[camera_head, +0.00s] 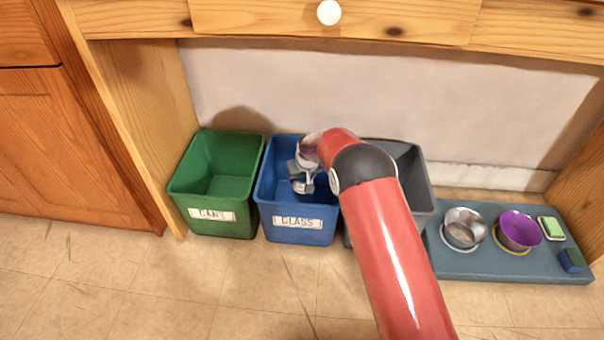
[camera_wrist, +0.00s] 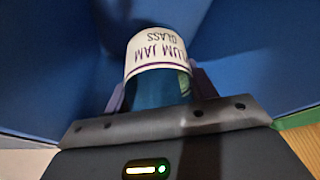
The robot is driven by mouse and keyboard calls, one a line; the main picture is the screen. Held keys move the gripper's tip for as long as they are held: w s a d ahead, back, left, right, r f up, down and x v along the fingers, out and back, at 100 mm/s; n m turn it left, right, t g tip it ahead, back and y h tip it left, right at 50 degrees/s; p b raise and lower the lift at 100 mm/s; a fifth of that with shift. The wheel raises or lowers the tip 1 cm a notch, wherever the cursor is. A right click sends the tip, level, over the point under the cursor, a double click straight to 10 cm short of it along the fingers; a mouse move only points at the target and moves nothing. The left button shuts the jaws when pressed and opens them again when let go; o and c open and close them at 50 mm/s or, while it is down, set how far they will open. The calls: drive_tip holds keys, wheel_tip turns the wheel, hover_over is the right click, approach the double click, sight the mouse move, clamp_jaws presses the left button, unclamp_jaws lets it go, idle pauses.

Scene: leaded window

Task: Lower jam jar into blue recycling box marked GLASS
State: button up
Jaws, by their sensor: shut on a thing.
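The blue box (camera_head: 267,215) stands on the floor with a white GLASS label (camera_head: 298,223) on its front. My gripper (camera_head: 302,180) reaches down into its opening. In the wrist view my gripper (camera_wrist: 160,88) is shut on the jam jar (camera_wrist: 158,52), one finger on each side. The jar has a white label with a purple line; "JAM" and "GLASS" read upside down. Blue box walls surround the jar in that view. In the head view my gripper and arm make the jar hard to pick out, and its gap to the box floor cannot be told.
A green box (camera_head: 217,184) labelled CANS stands left of the blue box. A grey box (camera_head: 417,185) stands right, partly behind my arm. Farther right, a grey-blue mat (camera_head: 480,265) carries a steel bowl (camera_head: 464,228) and a purple bowl (camera_head: 519,230). A wooden desk (camera_head: 130,25) spans above.

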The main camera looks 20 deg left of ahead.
drive_tip(key=shift+f, duration=3.7)
drive_tip(key=shift+f, duration=2.5)
drive_tip(key=o, duration=1.1)
drive_tip(key=shift+o, duration=0.2)
wheel_tip(320, 180, up, 20)
drive_tip(key=p, duration=0.3)
hover_over(302, 191)
drive_tip(key=w+a, duration=0.1)
drive_tip(key=w, duration=0.3)
drive_tip(key=shift+s+a, duration=0.1)
drive_tip(key=shift+s, duration=0.05)
